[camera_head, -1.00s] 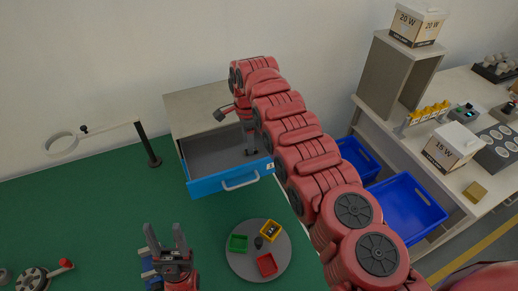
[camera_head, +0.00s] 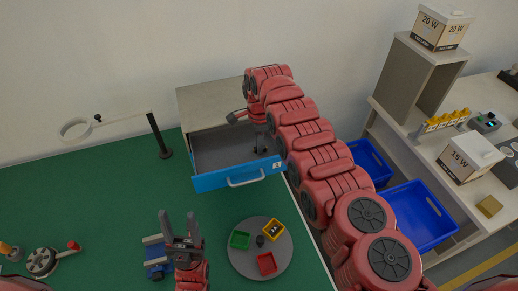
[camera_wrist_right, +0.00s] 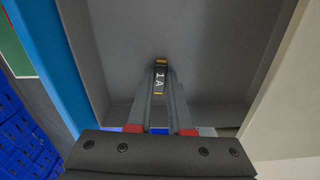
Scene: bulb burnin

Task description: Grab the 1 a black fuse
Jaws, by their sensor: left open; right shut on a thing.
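A small black fuse (camera_wrist_right: 160,80) with yellowish ends and a white "1 A" mark shows in the right wrist view. My right gripper (camera_wrist_right: 160,92) is shut on it, holding it between the fingertips. In the head view my right gripper (camera_head: 261,150) reaches down into the open blue-fronted drawer (camera_head: 240,177), where the fuse is too small to make out. The gap between fuse and drawer floor cannot be judged. My left gripper (camera_head: 179,218) is open and empty, above the green table (camera_head: 95,210).
A ring on a stand (camera_head: 161,140) is left of the drawer. Blue bins (camera_head: 420,215) and a shelf bench with boxes (camera_head: 470,157) are at right.

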